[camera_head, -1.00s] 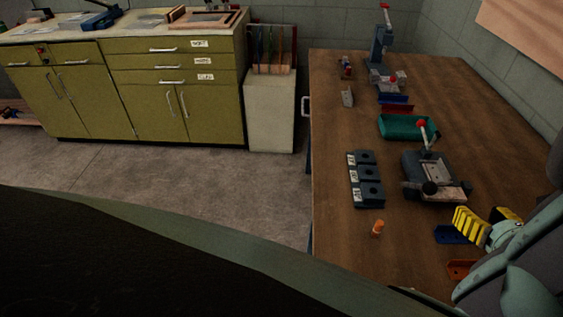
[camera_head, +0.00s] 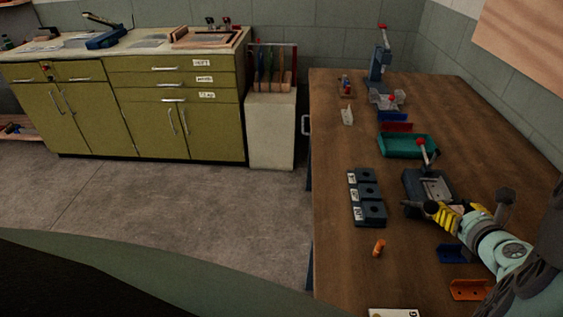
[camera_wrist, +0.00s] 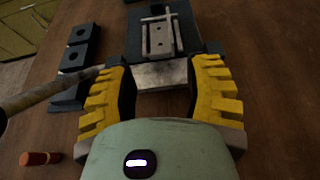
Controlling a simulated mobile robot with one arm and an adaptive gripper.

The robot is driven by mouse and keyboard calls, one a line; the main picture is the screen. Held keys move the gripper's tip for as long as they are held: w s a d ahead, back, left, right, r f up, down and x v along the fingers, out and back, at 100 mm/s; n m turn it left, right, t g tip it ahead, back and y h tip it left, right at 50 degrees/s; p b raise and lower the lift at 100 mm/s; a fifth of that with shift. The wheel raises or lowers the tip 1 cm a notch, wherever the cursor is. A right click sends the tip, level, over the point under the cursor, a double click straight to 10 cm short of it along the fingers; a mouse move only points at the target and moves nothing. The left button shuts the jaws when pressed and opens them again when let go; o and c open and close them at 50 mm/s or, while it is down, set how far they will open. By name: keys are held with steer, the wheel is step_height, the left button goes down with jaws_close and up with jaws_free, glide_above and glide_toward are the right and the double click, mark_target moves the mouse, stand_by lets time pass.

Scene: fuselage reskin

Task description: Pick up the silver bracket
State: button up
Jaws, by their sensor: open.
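The plate also shows in the head view (camera_head: 436,188). My gripper (camera_wrist: 164,78) has yellow ribbed fingers spread apart with nothing between them. In the wrist view the fixture's pale front edge (camera_wrist: 160,75) shows between and beyond the fingertips. In the head view my gripper (camera_head: 456,214) is at the near side of the fixture, and its fingers partly cover it. Another small pale, upright piece (camera_head: 347,116) stands farther back; I cannot tell what it is.
Dark labelled blocks with holes (camera_head: 368,199) and an orange cylinder (camera_head: 379,248) are left of the fixture. A blue bracket (camera_head: 449,254) and an orange bracket (camera_head: 469,290) lie near the arm. A green tray (camera_head: 400,146) is behind the fixture. The table's left strip is clear.

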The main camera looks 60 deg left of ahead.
mark_target(447, 201)
steer(key=shift+x, duration=2.4)
steer(key=shift+r, duration=0.1)
steer(key=shift+w+d, duration=0.1)
jaws_close()
